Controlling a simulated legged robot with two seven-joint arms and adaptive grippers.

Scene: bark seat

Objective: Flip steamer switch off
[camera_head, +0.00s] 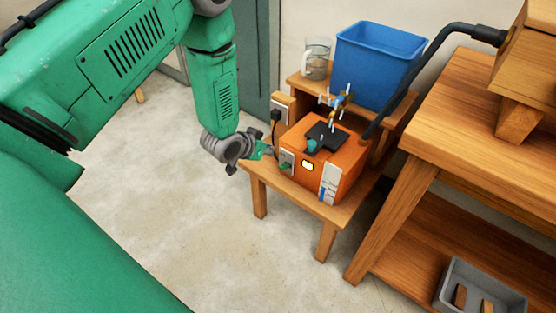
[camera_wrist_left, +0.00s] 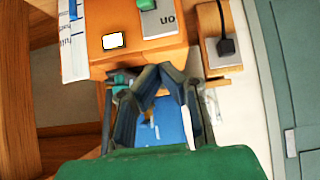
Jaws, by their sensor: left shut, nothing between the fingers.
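The steamer is an orange box (camera_head: 322,183) on a small wooden stand in the head view. It also fills the top of the left wrist view (camera_wrist_left: 95,20). A small window (camera_head: 308,165) beside the plate glows pale. My left gripper (camera_head: 268,151) is shut and empty, just left of the switch plate in the head view.
A black plug sits in a wooden socket block (camera_wrist_left: 213,38) beside the steamer. A blue bin (camera_head: 378,65) and a glass jug (camera_head: 316,60) stand behind it. A black hose (camera_head: 410,83) runs right to a wooden box above the workbench (camera_head: 460,120). The floor at left is clear.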

